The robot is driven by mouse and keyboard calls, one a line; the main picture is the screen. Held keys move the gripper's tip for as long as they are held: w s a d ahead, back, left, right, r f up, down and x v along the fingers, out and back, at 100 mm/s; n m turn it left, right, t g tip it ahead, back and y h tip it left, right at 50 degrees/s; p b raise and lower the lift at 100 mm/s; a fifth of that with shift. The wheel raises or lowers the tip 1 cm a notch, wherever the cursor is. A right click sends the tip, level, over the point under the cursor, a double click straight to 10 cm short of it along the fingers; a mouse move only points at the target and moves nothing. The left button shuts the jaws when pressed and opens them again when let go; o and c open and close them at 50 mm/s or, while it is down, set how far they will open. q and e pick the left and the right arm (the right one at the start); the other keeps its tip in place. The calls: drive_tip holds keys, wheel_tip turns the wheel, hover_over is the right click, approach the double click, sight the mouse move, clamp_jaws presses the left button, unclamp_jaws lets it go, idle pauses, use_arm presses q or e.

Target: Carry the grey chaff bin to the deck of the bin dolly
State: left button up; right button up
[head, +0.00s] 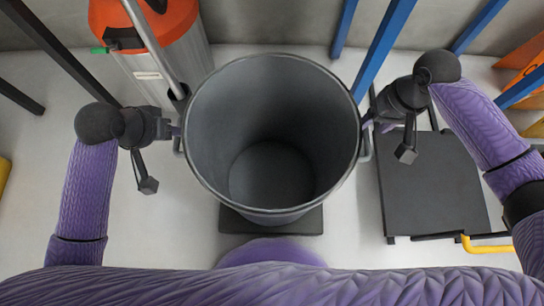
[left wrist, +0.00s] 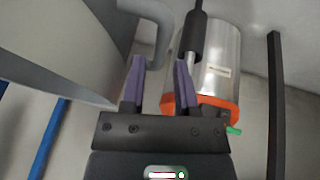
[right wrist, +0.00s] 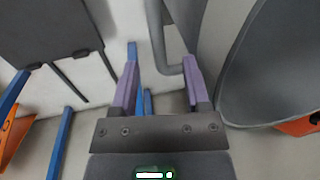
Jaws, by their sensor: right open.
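The grey chaff bin (head: 272,130) stands upright and empty in the middle of the head view, on a dark square base (head: 310,222). My left gripper (head: 172,130) is at its left side handle. In the left wrist view that bent handle (left wrist: 163,45) shows at the fingertips; I cannot tell whether the fingers press on it. My right gripper (head: 372,125) is open at the right handle, which shows as a grey loop (right wrist: 160,50) between its fingers. A dark flat deck (head: 435,185), apparently the bin dolly's, lies low on the right.
An orange and silver machine (head: 160,60) stands close behind the bin's left side. Blue posts (head: 382,50) rise behind the bin. A yellow bar (head: 487,245) sticks out at the deck's front right. Pale floor shows between the bin and the deck.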

sight(367, 131)
use_arm(q)
drive_tip(key=shift+x, duration=2.1)
use_arm(e)
drive_tip(key=shift+a+f, duration=0.2)
drive_tip(key=shift+f, duration=0.85)
drive_tip(key=shift+a+f, duration=0.2)
drive_tip(key=shift+f, duration=0.8)
use_arm(q)
clamp_jaws()
use_arm(e)
drive_tip(key=c, duration=0.6)
clamp_jaws()
